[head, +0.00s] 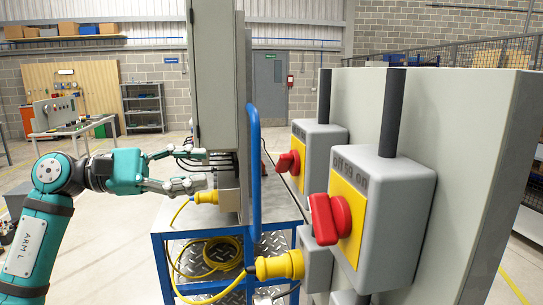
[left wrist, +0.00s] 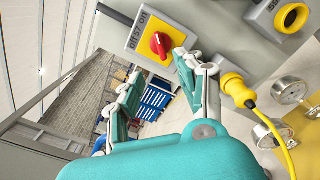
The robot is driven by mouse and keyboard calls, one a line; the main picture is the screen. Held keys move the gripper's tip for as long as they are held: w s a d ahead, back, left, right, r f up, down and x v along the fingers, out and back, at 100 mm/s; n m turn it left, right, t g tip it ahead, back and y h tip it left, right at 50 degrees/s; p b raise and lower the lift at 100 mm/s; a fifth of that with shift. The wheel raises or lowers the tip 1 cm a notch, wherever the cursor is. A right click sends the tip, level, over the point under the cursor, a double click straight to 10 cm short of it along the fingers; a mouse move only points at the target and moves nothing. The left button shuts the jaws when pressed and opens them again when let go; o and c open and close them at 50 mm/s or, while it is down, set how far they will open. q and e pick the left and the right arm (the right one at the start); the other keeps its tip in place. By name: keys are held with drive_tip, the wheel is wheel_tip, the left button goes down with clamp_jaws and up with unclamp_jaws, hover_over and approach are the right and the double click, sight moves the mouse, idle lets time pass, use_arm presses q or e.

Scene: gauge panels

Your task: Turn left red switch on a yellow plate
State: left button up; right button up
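Two red switches on yellow plates show in the head view, each on a grey box on the right-hand panel. The left, farther red switch (head: 288,163) sits on its yellow plate (head: 298,147); the nearer red switch (head: 330,218) sits on a larger-looking yellow plate (head: 349,250). My left gripper (head: 205,169) is open and empty, left of both switches and apart from them. My right gripper is not in view.
A blue cart (head: 205,232) carries a grey cabinet (head: 215,80) beside my left gripper. Gauges (left wrist: 291,90) show in the left wrist view. The floor farther back is open.

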sight(277, 163)
use_arm(q)
drive_tip(key=d+p, duration=0.1)
drive_tip(key=d, duration=0.3)
drive_tip(key=w+d+p, duration=0.1)
drive_tip(key=d+p, duration=0.1)
drive_tip(key=d, duration=0.2)
drive_tip(key=w+d+p, duration=0.1)
drive_tip(key=d, duration=0.3)
drive_tip(key=shift+w+r+p, duration=0.15)
drive_tip(key=shift+r+p, duration=0.05)
drive_tip(key=shift+p, duration=0.2)
drive_tip(key=shift+w+d+f, duration=0.1)
drive_tip(key=shift+d, duration=0.55)
drive_tip(key=shift+f, duration=0.1)
drive_tip(key=c, duration=0.6)
clamp_jaws()
